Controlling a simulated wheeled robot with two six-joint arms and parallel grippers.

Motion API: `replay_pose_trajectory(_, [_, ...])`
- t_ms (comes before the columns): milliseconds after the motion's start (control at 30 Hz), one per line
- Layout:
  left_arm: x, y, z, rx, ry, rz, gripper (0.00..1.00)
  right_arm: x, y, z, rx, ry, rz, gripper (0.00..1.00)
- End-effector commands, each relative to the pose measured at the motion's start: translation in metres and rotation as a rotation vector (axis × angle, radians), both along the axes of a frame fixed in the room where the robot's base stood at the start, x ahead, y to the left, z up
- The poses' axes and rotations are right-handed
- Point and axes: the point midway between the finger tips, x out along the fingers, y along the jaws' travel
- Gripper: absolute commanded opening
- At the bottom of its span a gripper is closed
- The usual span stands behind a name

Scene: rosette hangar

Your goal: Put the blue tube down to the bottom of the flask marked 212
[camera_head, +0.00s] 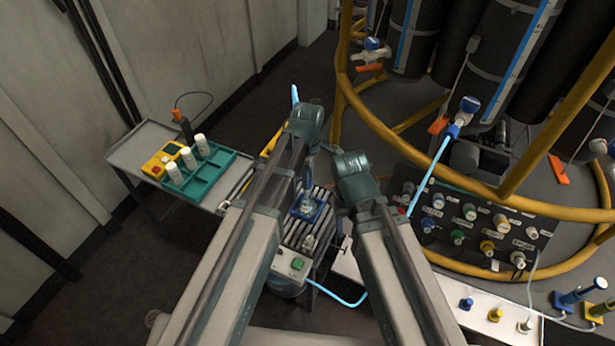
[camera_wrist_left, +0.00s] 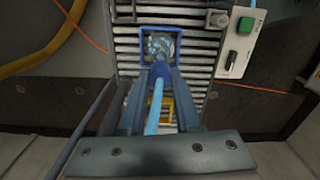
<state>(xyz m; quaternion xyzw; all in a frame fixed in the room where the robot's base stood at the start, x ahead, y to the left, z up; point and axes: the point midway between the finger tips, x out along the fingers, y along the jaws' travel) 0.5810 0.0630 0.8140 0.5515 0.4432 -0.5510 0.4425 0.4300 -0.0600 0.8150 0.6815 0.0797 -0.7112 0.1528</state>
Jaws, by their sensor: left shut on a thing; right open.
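My left gripper (camera_head: 309,172) is shut on the blue tube (camera_wrist_left: 154,108). In the wrist view its fingertips (camera_wrist_left: 159,72) close around the tube near its lower end. In the head view a light blue length of the tube (camera_head: 294,94) sticks up behind my left wrist. A clear flask (camera_head: 306,205) sits in a square blue holder just below the left fingertips; it also shows in the wrist view (camera_wrist_left: 160,47). The tube's tip is hidden by the fingers, so I cannot tell whether it is inside the flask. No 212 mark is legible. My right gripper (camera_head: 336,151) is open and empty nearby.
The holder stands on a slatted unit with a green button (camera_head: 297,264). A side table (camera_head: 143,152) at left carries a green rack (camera_head: 207,172) with white bottles. Yellow rails (camera_head: 400,128) and a connector panel (camera_head: 470,222) lie at right.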

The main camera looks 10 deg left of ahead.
Motion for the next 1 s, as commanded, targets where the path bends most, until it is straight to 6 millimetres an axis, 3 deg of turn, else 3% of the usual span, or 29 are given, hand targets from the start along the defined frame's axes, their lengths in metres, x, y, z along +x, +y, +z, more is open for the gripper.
replay_pose_trajectory(400, [0.0000, 0.0000, -0.0054, 0.000, 0.000, 0.000, 0.00, 0.0000, 0.0000, -0.0054, 0.000, 0.000, 0.000, 0.50])
replay_pose_trajectory(433, [0.0000, 0.0000, -0.0054, 0.000, 0.000, 0.000, 0.34, 0.0000, 0.0000, -0.0054, 0.000, 0.000, 0.000, 0.50])
replay_pose_trajectory(600, [0.0000, 0.0000, -0.0054, 0.000, 0.000, 0.000, 0.64, 0.0000, 0.0000, -0.0054, 0.000, 0.000, 0.000, 0.50])
replay_pose_trajectory(833, [0.0000, 0.0000, -0.0054, 0.000, 0.000, 0.000, 0.67, 0.0000, 0.0000, -0.0054, 0.000, 0.000, 0.000, 0.50])
replay_pose_trajectory(1000, [0.0000, 0.0000, -0.0054, 0.000, 0.000, 0.000, 0.98, 0.0000, 0.0000, -0.0054, 0.000, 0.000, 0.000, 0.50])
